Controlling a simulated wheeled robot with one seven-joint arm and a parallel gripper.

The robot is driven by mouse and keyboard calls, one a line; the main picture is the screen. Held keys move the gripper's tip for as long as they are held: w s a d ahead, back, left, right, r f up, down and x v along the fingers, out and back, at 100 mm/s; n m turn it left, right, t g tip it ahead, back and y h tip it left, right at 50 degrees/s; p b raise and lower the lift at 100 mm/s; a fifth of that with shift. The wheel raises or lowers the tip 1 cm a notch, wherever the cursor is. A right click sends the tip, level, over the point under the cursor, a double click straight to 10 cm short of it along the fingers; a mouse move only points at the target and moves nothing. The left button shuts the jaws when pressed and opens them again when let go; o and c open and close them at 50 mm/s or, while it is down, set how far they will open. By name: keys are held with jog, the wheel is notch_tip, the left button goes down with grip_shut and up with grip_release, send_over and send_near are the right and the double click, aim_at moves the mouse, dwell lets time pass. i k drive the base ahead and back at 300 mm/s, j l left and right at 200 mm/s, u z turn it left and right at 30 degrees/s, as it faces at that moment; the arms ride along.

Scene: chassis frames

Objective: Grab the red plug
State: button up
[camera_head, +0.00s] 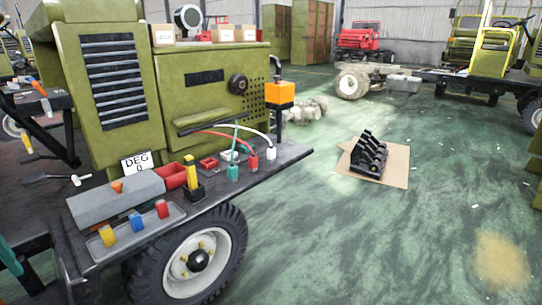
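A red plug (253,161) stands upright near the back edge of the dark metal shelf (290,157) on the green machine. A red cable arches from it to the left toward the machine. A white plug (271,153) stands just to its right, and a teal plug (233,172) stands to its left, each with a cable of its own colour. A small red socket-like piece (208,163) lies farther left. My gripper is not in view.
A yellow-handled upright piece (191,174), a grey box (115,197) and a tray (135,234) with yellow, blue and red blocks are on the shelf. An orange box (279,94) on a post rises behind the plugs. Open green floor (340,240) lies to the right.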

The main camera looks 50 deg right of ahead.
aim_at(253, 160)
jog(key=k+l, duration=0.1)
jog(key=l, duration=0.35)
jog(key=k+l+u, duration=0.1)
jog(key=l, duration=0.35)
jog(key=k+l, duration=0.1)
jog(key=l, duration=0.4)
jog(key=k+l, duration=0.1)
jog(key=l, duration=0.35)
jog(key=l+u, duration=0.15)
jog(key=l, duration=0.2)
jog(key=i+j, duration=0.15)
